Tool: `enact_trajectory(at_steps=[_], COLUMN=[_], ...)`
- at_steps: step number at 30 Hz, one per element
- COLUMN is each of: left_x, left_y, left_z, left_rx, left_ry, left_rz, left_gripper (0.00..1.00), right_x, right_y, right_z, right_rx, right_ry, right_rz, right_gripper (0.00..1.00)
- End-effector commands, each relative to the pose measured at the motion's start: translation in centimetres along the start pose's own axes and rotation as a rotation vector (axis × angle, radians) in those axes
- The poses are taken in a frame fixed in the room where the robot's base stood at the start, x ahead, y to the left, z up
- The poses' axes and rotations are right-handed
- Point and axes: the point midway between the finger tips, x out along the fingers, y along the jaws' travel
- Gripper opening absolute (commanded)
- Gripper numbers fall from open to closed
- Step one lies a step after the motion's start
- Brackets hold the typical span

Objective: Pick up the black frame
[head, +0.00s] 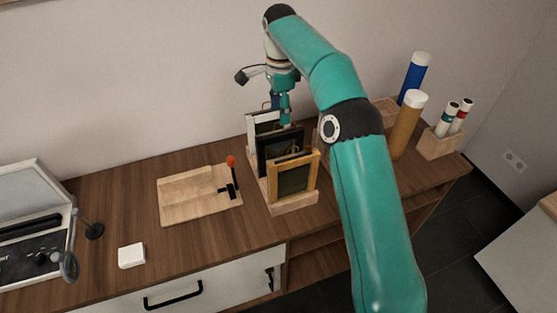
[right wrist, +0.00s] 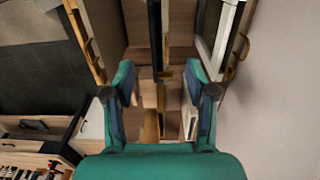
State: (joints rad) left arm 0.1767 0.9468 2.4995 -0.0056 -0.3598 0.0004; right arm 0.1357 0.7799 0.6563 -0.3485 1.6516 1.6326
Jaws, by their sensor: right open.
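The black frame (head: 279,140) stands upright in a wooden rack (head: 293,204), between a white frame (head: 262,120) behind and a wood-coloured frame (head: 296,178) in front. My right gripper (head: 282,108) is above the rack, pointing down, close to the top of the black frame. In the right wrist view the gripper (right wrist: 160,82) has its two fingers spread apart. The thin dark edge of the black frame (right wrist: 154,35) shows beyond the fingertips, roughly between them. Nothing is held. My left gripper is not in view.
Blue (head: 414,75) and brown (head: 406,125) tubes stand to the right. A white block (head: 131,256) and an open case (head: 35,225) are at the left.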

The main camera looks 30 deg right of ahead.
Motion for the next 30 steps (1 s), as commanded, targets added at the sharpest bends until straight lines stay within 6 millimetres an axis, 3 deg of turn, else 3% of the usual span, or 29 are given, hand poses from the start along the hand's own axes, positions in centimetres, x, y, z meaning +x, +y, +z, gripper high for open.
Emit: enact_trajectory(at_steps=[1, 6, 17, 24, 30], left_x=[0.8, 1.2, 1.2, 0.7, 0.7], left_y=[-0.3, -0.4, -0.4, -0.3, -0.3], left_z=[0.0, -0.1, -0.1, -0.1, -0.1], left_rx=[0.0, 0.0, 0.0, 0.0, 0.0], left_ry=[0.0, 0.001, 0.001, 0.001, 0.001], left_rz=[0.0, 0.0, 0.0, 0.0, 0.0], left_gripper=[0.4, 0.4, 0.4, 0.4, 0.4], right_x=[1.6, 4.5, 7.2, 10.5, 11.4], right_y=[0.1, 0.1, 0.1, 0.1, 0.1], right_z=[-0.1, -0.1, -0.1, -0.1, -0.1], right_rx=[0.0, 0.001, 0.002, 0.003, 0.003], right_ry=[0.0, 0.0, 0.0, -0.001, -0.002], right_rz=[0.003, 0.003, 0.002, 0.003, -0.001], right_gripper=[0.56, 0.56, 0.56, 0.56, 0.56])
